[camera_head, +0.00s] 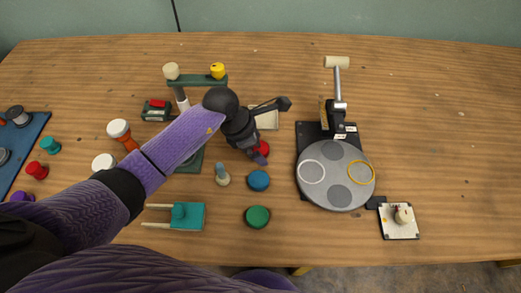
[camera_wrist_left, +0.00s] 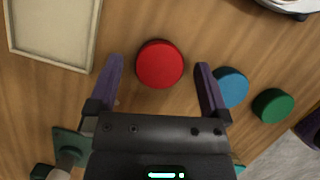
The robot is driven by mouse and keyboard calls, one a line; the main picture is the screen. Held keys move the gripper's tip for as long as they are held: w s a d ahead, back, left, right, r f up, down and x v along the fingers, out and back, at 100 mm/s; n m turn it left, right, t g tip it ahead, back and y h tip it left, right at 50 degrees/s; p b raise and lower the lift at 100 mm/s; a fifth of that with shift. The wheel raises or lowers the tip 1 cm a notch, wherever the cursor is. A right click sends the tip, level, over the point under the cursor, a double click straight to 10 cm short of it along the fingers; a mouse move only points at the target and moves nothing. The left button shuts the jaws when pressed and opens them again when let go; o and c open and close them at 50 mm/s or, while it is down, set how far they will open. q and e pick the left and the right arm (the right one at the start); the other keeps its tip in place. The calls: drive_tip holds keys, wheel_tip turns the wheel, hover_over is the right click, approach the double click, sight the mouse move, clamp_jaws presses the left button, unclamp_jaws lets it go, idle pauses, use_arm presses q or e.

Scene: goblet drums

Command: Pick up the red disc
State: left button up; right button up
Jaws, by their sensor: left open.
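The red disc (camera_wrist_left: 160,64) lies on the wooden table in the left wrist view, between and slightly beyond the fingertips of my left gripper (camera_wrist_left: 158,75). The fingers are spread apart, with a gap on each side of the disc. In the head view my left gripper (camera_head: 259,155) points down at the table, and the red disc (camera_head: 263,147) is partly hidden behind it. My right gripper is not in view.
A blue disc (camera_head: 259,180) and a green disc (camera_head: 257,217) lie close by. A cream tray (camera_wrist_left: 53,28) lies behind the red disc. A grey round turntable (camera_head: 335,197) stands to the right. A teal block (camera_head: 188,216) and several small pegs lie around my left arm.

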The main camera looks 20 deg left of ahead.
use_arm(q)
drive_tip(key=shift+d+f, duration=0.1)
drive_tip(key=shift+f, duration=0.2)
drive_tip(key=shift+r, duration=0.1)
drive_tip(key=c, duration=1.2)
